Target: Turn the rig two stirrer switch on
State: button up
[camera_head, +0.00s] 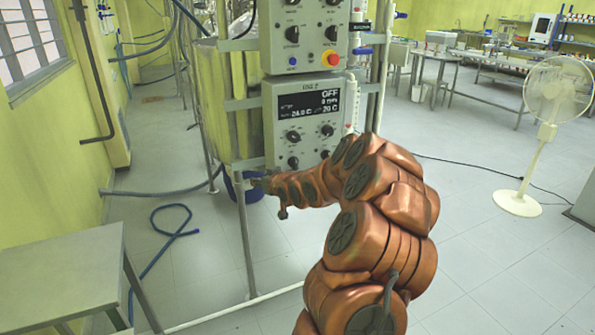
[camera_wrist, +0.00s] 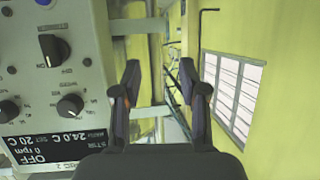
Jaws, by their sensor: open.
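The rig two control box (camera_head: 276,150) is grey, with a dark display (camera_head: 309,103) reading OFF and 0 rpm. Below the display are several black knobs, including an upper left knob (camera_head: 296,136) and a lower left knob (camera_head: 293,162). In the wrist view the box is upside down at the left, with the lower left knob (camera_wrist: 53,50), upper left knob (camera_wrist: 70,105) and display (camera_wrist: 38,146) visible. My gripper (camera_wrist: 168,78) is open and empty, beside the box's side and apart from the knobs.
Another control box (camera_head: 305,35) with a red button (camera_head: 333,58) is mounted directly above. Metal frame poles (camera_head: 243,225) stand beside the boxes. A grey table (camera_head: 62,275) is at the lower left, a white fan (camera_head: 540,130) at the right.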

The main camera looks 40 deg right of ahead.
jog(key=s+d+f+t+h, duration=0.1)
jog(key=d+f+t, duration=0.1)
jog(key=d, duration=0.6)
jog(key=m+t+h+b, duration=0.1)
jog(key=m+h, duration=0.1)
send_near(296, 165)
jog(key=w, duration=0.1)
jog(key=shift+d+p+x, duration=0.1)
jog(key=shift+p+x, duration=0.2)
jog(key=shift+x, duration=1.7)
jog(key=shift+d+p+x, duration=0.15)
jog(key=shift+p+x, duration=0.15)
jog(key=shift+x, duration=1.65)
grip_shut()
